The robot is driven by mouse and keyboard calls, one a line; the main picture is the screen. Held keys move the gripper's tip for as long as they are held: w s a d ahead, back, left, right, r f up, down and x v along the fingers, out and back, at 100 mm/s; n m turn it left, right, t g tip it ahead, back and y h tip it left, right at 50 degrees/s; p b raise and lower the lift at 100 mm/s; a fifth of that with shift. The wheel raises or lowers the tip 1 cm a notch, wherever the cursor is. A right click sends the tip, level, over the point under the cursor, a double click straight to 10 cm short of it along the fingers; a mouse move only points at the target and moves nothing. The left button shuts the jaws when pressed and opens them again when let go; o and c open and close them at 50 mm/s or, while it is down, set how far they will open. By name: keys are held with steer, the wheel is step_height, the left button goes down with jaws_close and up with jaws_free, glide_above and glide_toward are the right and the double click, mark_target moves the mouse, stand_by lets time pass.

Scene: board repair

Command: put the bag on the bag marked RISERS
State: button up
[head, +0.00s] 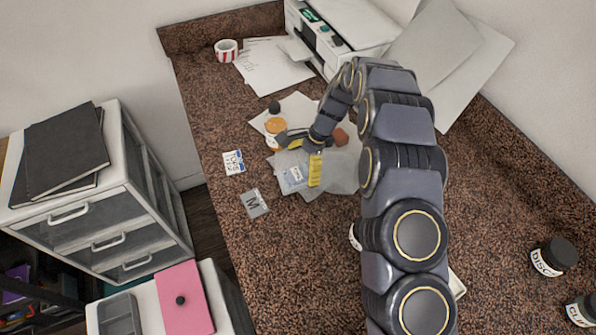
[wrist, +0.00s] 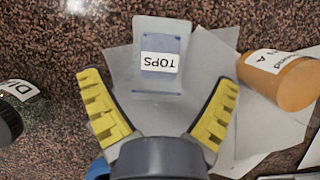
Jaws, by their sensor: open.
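A small clear bag with blue contents and a white label reading TOPS (wrist: 160,66) lies on grey sheets; it also shows in the head view (head: 293,177). My gripper (wrist: 160,112) is open and empty, its yellow-padded fingers spread behind the bag's near end. In the head view my gripper (head: 304,155) is low over the sheets beside this bag. Two other small labelled bags lie to the left: one with a white label (head: 234,162) too small to read surely, and one showing a dark M-like mark (head: 254,203). I cannot read RISERS on any bag.
A dark jar (wrist: 18,112) is on the other side. A printer (head: 335,38), a striped tape roll (head: 227,50) and papers fill the back. The counter's front left is clear.

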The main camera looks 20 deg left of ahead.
steer(key=v, duration=0.9)
steer(key=shift+d+r, duration=0.1)
steer(key=shift+r, duration=0.05)
steer(key=s+d+r+n+h, duration=0.1)
steer(key=s+d+r+n, duration=0.4)
steer(key=s+d+r, duration=0.8)
steer(key=s+d+r+n+h, duration=0.1)
steer(key=s+d+n, duration=0.1)
steer(key=s+d, duration=0.3)
steer(key=s+d+r+n+t+h, duration=0.1)
steer(key=s+d, duration=0.4)
steer(key=s, duration=0.8)
steer(key=shift+d+r+n, duration=0.4)
steer(key=shift+r, duration=0.4)
